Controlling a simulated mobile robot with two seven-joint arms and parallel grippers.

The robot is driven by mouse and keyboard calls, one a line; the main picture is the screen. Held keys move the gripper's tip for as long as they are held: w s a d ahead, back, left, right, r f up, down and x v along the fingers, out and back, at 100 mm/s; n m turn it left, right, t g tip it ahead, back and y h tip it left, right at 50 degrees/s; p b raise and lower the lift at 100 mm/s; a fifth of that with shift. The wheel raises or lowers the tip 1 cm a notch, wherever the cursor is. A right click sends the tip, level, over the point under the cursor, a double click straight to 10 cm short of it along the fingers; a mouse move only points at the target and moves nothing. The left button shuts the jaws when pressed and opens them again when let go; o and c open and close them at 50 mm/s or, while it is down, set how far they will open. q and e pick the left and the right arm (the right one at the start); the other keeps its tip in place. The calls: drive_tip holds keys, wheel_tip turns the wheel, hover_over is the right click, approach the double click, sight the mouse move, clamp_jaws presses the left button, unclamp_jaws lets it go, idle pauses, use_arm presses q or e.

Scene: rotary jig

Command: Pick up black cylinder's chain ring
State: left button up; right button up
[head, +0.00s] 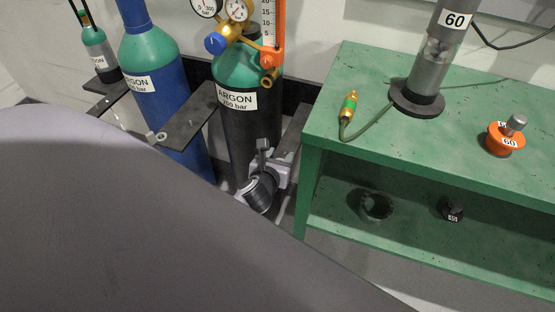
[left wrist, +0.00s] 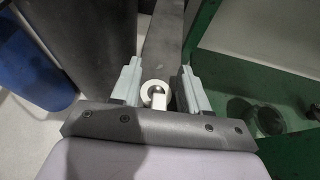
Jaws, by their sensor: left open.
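The black cylinder (head: 250,130) stands upright behind my left gripper (head: 273,163), and its dark side also shows in the left wrist view (left wrist: 100,45). In that view a small pale metal ring (left wrist: 147,91), with a short light post in its opening, lies between the two fingers of my left gripper (left wrist: 160,70). The fingers are open on either side of the ring, with a gap visible. In the head view my gripper hides this ring. My right gripper is not in view.
A green bench (head: 330,128) stands close to the right of my left gripper. A blue cylinder (head: 185,110) stands left, with a dark bracket (head: 190,122) and another ring (head: 161,136) in front. A dark bracket (left wrist: 163,35) lies ahead between the fingers.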

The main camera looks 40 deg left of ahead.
use_arm(q)
clamp_jaws()
